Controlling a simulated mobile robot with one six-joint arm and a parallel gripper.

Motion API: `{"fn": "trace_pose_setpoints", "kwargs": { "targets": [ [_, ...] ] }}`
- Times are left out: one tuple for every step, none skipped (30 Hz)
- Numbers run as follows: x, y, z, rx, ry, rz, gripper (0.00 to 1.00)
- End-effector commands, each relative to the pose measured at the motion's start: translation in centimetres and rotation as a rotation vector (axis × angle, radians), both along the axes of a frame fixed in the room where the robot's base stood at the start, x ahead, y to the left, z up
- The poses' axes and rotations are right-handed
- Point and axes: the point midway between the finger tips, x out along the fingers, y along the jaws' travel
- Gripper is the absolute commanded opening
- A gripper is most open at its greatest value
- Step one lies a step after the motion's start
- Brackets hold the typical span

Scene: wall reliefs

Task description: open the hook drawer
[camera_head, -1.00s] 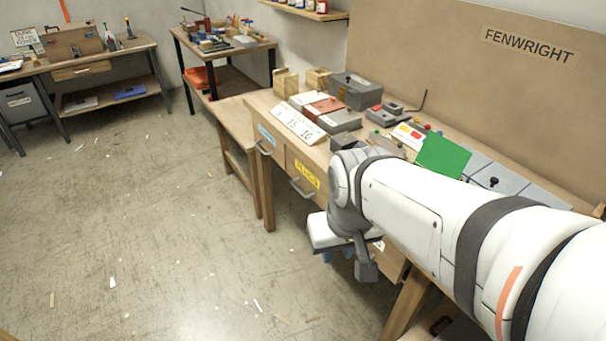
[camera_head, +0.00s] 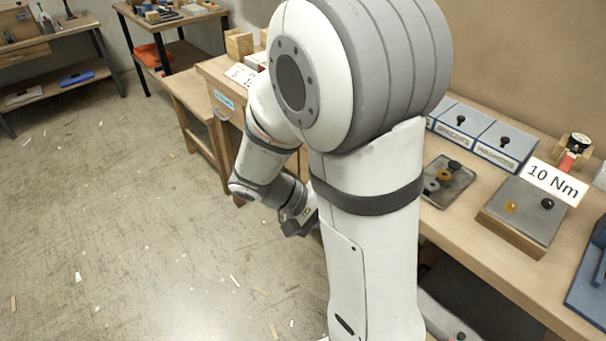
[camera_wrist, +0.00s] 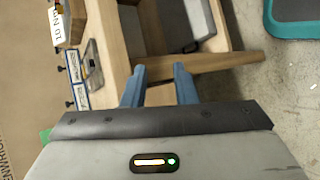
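The workbench (camera_head: 520,285) has a drawer with a blue label (camera_head: 224,100) at its far left end in the head view; the label's words are too small to read. My arm hides the rest of the drawer fronts, so I cannot tell which one is the hook drawer. In the wrist view my gripper (camera_wrist: 161,78) points at the bench's front edge and leg area, its two blue fingers apart with nothing between them. No drawer handle shows clearly there. In the head view my gripper end hangs low in front of the bench, partly hidden by my arm.
On the bench stand blue-grey boxes with black knobs (camera_head: 500,145), a tray with rings (camera_head: 445,182) and a block with a "10 Nm" sign (camera_head: 556,181). A grey bin (camera_wrist: 200,18) sits under the bench. The floor (camera_head: 150,230) to the left is open.

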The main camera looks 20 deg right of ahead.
Motion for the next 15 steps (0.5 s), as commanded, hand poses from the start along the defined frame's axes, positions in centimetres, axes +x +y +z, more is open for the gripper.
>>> {"fn": "trace_pose_setpoints", "kwargs": {
  "targets": [
    [1.0,-0.5,-2.3,-0.103,0.026,0.029,0.26],
    [1.7,-0.8,-2.9,-0.165,0.029,0.049,0.26],
    [2.7,-1.1,-3.8,-0.246,0.028,0.081,0.26],
    [3.5,-1.2,-4.4,-0.306,0.022,0.107,0.26],
    [4.4,-1.3,-5.2,-0.363,0.015,0.136,0.26],
    [5.5,-1.3,-6.1,-0.438,-0.001,0.18,0.26],
    [6.4,-1.2,-6.9,-0.49,-0.014,0.217,0.26],
    [7.3,-1.1,-7.7,-0.539,-0.032,0.253,0.26],
    [8.5,-0.8,-8.7,-0.598,-0.059,0.305,0.26],
    [9.3,-0.5,-9.5,-0.638,-0.079,0.343,0.26],
    [10.1,-0.2,-10.2,-0.671,-0.102,0.381,0.26],
    [11.0,0.3,-11.2,-0.71,-0.132,0.431,0.26],
    [11.6,0.6,-11.9,-0.736,-0.155,0.465,0.26],
    [12.2,1.0,-12.5,-0.756,-0.177,0.496,0.26],
    [12.9,1.4,-13.3,-0.78,-0.204,0.535,0.26]
  ]
}}
